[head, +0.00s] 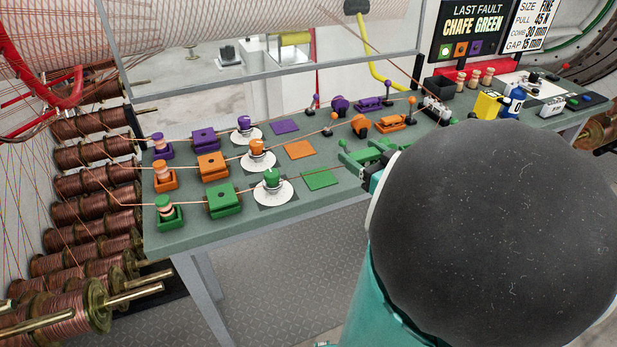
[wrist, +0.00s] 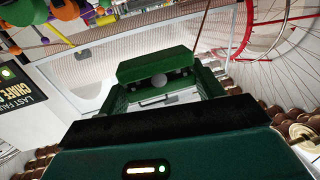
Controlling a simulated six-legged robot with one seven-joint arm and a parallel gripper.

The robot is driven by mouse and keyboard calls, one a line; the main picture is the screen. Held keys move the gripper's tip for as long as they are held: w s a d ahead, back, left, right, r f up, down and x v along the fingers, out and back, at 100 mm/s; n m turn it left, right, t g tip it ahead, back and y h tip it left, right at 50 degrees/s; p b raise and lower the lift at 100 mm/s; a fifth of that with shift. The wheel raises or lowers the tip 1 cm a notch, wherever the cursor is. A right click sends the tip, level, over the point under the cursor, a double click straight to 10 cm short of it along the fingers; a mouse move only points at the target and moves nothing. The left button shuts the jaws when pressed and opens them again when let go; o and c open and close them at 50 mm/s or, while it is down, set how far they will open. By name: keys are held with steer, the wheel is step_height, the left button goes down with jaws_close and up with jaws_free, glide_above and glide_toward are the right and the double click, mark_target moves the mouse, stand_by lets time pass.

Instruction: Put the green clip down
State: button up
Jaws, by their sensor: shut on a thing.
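My gripper (head: 374,176) is over the right-middle of the bench in the head view, mostly hidden behind my dark round arm link. It is shut on the green clip (head: 360,157), which shows just beyond it. In the wrist view the green clip (wrist: 150,66) spans the space ahead of my gripper (wrist: 160,98), with a grey round part at its middle. A flat green pad (head: 320,180) lies bare on the bench, left of the gripper. I cannot tell whether the clip touches the bench or a thread.
Green, orange and purple rows of spools, blocks and white discs (head: 273,192) fill the bench's left. An orange clip (head: 390,122) and purple clip (head: 369,103) stand behind the gripper. Threads cross the bench.

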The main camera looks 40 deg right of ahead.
steer(key=w+f, duration=0.4)
steer(key=w, duration=0.5)
glide_above(319, 178)
steer(key=f, duration=0.5)
steer(key=shift+s+f, duration=0.2)
steer(key=shift+s, duration=0.15)
steer(key=f, duration=0.2)
steer(key=shift+w+f, duration=0.35)
steer(key=shift+f, duration=0.55)
steer(key=shift+f, duration=0.15)
steer(key=o, duration=1)
